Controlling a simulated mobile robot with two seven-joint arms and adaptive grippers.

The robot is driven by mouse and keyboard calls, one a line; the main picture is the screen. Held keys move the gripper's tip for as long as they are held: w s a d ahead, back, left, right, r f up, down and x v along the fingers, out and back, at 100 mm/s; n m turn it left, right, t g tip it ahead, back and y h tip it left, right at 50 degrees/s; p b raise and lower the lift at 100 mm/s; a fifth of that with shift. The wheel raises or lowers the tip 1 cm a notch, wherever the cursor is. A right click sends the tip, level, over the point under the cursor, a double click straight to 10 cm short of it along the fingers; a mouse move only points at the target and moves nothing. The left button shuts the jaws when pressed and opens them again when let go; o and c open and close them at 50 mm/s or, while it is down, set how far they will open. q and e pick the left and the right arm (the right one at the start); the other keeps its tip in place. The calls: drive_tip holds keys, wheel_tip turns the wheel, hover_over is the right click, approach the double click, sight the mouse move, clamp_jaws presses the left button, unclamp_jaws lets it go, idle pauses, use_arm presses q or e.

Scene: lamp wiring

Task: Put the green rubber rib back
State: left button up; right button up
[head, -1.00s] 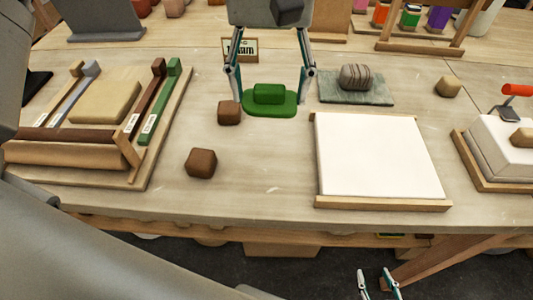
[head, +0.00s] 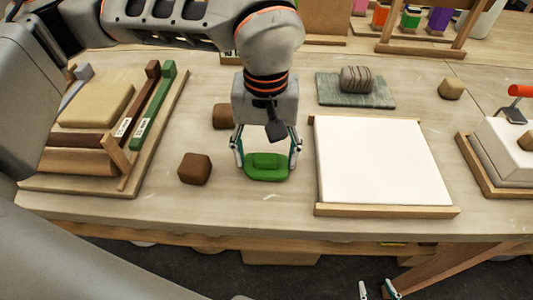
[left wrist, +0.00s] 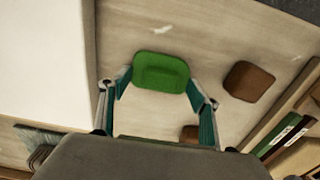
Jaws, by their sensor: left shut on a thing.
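The green rubber rib (head: 266,172) is a flat rounded green piece with a raised block on top. My left gripper (head: 266,160) is shut on it, one finger at each side. The rib is over the bare table between the brown lumps and the white slab; I cannot tell whether it touches the table. In the left wrist view the rib (left wrist: 160,72) lies level between the fingertips. My right gripper (head: 377,291) shows only its fingertips at the bottom of the head view, apart and empty, below the table's front edge.
A wooden tool tray (head: 158,150) with coloured slats and a tan block stands left. Brown lumps (head: 194,169) lie near the rib. A white slab (head: 375,160) is right of it. A striped lump (head: 357,79) sits on a grey-green slate (head: 330,92) behind.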

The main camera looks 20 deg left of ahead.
use_arm(q)
drive_tip(key=shift+f, duration=0.15)
drive_tip(key=shift+f, duration=0.2)
drive_tip(key=o, duration=1.1)
drive_tip(key=shift+r, duration=0.1)
